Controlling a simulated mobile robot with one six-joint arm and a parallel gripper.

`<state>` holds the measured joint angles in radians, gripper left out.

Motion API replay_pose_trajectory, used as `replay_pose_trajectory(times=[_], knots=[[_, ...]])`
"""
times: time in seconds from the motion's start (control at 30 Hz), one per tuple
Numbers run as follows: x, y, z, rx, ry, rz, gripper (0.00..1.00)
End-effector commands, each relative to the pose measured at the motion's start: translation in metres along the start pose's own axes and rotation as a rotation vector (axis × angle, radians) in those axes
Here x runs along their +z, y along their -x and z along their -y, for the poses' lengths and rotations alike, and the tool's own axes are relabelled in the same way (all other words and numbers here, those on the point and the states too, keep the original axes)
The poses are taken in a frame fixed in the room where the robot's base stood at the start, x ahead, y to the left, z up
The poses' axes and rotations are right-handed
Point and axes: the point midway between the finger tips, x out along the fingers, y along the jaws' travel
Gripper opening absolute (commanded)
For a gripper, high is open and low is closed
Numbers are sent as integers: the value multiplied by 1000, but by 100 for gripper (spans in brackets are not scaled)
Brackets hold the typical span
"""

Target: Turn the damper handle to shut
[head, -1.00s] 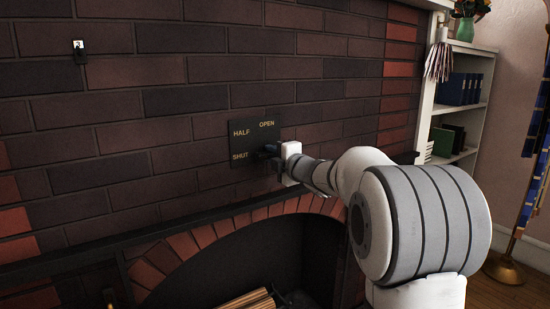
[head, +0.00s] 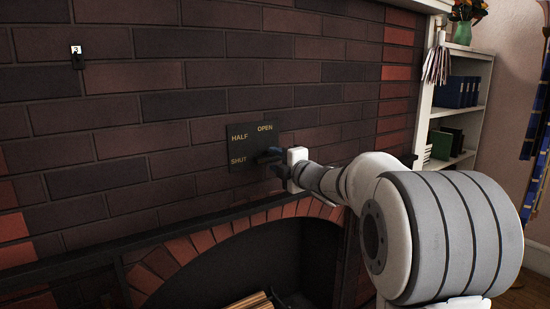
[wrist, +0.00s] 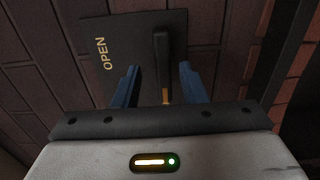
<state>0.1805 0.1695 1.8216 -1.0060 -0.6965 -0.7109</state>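A dark square plate (head: 240,147) on the brick wall is lettered OPEN at top right, HALF at left and SHUT at lower left. My gripper (head: 270,162) is at the plate's lower right and hides most of the damper handle in the head view. In the wrist view the dark bar-shaped handle (wrist: 161,58) stands out from the plate (wrist: 108,25). The two blue fingers of my gripper (wrist: 158,84) are open, one on each side of the handle, with a visible gap on both sides. Where the handle points against the lettering is hard to tell.
Below is the fireplace arch (head: 215,232) with a dark ledge and firewood (head: 252,301) inside. A small tagged hook (head: 77,57) is on the wall at upper left. A white bookshelf (head: 455,110) stands at right. The wall left of the plate is clear.

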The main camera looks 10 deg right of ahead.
Motion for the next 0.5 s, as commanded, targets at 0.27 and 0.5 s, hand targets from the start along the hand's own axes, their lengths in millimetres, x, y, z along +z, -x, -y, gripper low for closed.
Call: replay_pose_trajectory(times=[0.27, 0.5], knots=[[1, 43, -3, 2, 0, 2, 38], [1, 50, -2, 3, 1, 1, 38]])
